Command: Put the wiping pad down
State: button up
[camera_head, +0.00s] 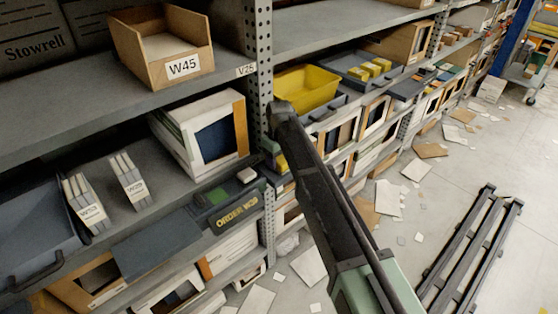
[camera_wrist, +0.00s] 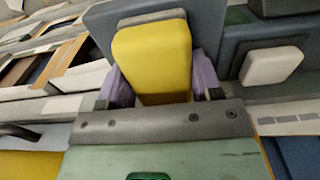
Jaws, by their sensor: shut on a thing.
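The wiping pad (camera_wrist: 152,58) is a yellow block with rounded corners. In the wrist view it stands between the purple-tipped fingers of my gripper (camera_wrist: 155,88), which is shut on it. A grey surface lies just beyond the pad; I cannot tell whether they touch. In the head view a small yellow part of the pad (camera_head: 281,162) shows beside my gripper (camera_head: 274,150), near the rack upright; my arm hides the rest.
A dark tray labelled ORDER (camera_head: 236,212) sits on the shelf left of my gripper, with a small white block (camera_head: 246,175) at its back. A perforated upright (camera_head: 259,70) stands close by. A yellow bin (camera_head: 306,88) is behind. Papers litter the floor.

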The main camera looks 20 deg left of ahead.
jog(key=o, duration=1)
jog(key=shift+f, duration=0.15)
jog(key=shift+c, duration=0.2)
notch_tip(320, 180, up, 12)
jog(key=p, duration=1.2)
jog(key=shift+r, duration=0.25)
jog(key=s+d+m, duration=0.3)
jog(key=s+d, duration=0.1)
jog(key=d, duration=0.8)
jog(key=s+d+m, duration=0.2)
jog(key=s+d, duration=0.1)
jog(key=d, duration=0.8)
jog(key=s+d+m, duration=0.7)
jog(key=s+d, duration=0.7)
jog(key=d, duration=0.4)
